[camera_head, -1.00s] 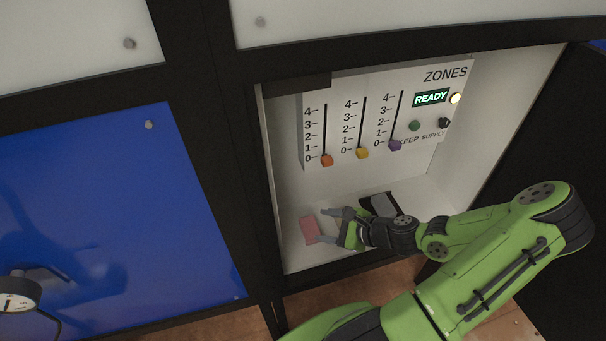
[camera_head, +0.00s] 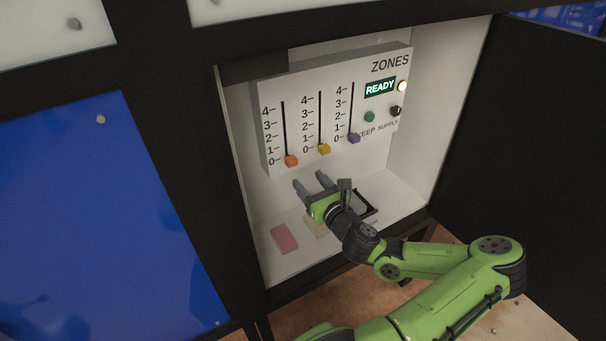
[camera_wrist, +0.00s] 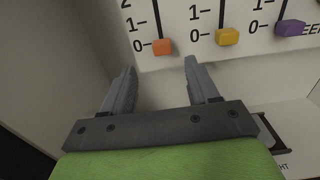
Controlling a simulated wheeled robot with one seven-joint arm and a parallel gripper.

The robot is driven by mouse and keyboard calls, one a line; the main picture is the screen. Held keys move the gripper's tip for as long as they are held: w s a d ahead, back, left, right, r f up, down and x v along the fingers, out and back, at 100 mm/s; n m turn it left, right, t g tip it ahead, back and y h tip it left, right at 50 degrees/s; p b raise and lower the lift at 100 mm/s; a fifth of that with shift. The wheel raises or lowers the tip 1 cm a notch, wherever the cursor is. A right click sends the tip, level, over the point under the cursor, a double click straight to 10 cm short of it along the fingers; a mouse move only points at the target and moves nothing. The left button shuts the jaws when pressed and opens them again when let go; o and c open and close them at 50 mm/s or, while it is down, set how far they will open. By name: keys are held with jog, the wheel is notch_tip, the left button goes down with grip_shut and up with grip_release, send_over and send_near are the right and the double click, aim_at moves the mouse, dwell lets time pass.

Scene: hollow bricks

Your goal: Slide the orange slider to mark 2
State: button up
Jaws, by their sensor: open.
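The orange slider (camera_head: 291,160) sits at mark 0, the bottom of the leftmost slot on the white ZONES panel (camera_head: 262,130). It also shows in the wrist view (camera_wrist: 162,47), just beyond and between my fingertips. My gripper (camera_head: 309,180) is open and empty, its two grey fingers pointing up at the panel below the sliders. In the wrist view the fingers (camera_wrist: 160,68) stand apart, with nothing between them. The scale beside the orange slider runs from 0 up to 4, with mark 2 (camera_head: 269,137) about midway.
The yellow slider (camera_head: 324,149) and purple slider (camera_head: 354,138) are at mark 0 to the right. A READY display (camera_head: 380,88), green button (camera_head: 369,117) and black knob (camera_head: 396,111) are farther right. A pink block (camera_head: 284,238) lies on the cabinet floor, near its left wall.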

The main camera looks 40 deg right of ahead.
aim_at(293, 162)
jog(key=x, duration=0.9)
jog(key=shift+w+d, duration=0.1)
jog(key=shift+w, duration=0.2)
jog(key=shift+c, duration=0.4)
grip_shut()
jog(key=shift+r, duration=0.1)
